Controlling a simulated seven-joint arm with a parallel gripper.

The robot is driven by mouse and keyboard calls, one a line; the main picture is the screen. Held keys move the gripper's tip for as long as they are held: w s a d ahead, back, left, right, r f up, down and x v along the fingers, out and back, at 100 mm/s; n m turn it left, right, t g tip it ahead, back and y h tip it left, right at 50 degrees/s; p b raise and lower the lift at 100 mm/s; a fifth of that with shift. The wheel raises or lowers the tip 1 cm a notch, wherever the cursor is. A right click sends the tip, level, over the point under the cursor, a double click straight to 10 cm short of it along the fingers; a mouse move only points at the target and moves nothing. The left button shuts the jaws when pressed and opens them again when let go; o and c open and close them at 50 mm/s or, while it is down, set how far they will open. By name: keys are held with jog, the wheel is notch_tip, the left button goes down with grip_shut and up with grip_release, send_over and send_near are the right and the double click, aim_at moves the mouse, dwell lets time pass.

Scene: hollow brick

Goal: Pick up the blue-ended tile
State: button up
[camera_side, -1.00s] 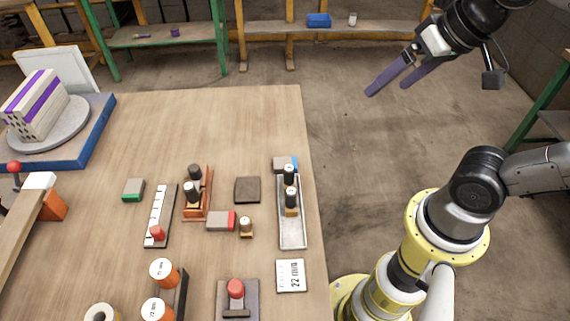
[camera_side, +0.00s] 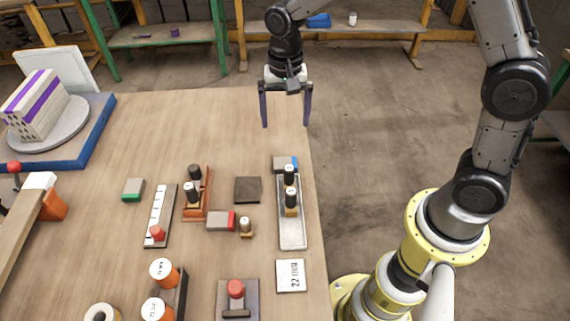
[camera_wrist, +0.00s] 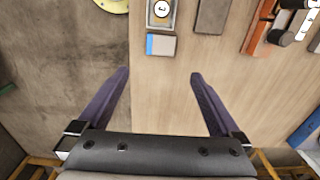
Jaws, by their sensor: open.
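The blue-ended tile (camera_side: 283,163) is a small grey block with a blue end. It lies near the table's right edge, just beyond the metal tray, in the side view. In the wrist view the tile (camera_wrist: 163,45) shows its pale grey face with the blue end to the left, ahead of the fingers. My gripper (camera_side: 286,124) is open and empty, fingers pointing down, above the far right part of the table. The tile is nearer the side camera than the gripper. In the wrist view my gripper (camera_wrist: 158,75) shows two purple fingers spread wide with nothing between them.
A metal tray (camera_side: 292,233) holding dark-topped pegs stands close to the tile. A dark square block (camera_side: 247,190), a red-ended tile (camera_side: 219,221) and a green-ended tile (camera_side: 133,190) lie to the left. The far middle of the table is clear.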

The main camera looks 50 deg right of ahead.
send_over(285, 162)
jog(key=f, duration=0.8)
jog(key=shift+w+d+f, duration=0.1)
jog(key=shift+w+d, duration=0.05)
jog(key=shift+d, duration=0.05)
jog(key=shift+a+f, duration=0.15)
jog(key=shift+f, duration=1.15)
jog(key=shift+a+f, duration=0.1)
jog(key=shift+f, duration=1.2)
jog(key=c, duration=1.3)
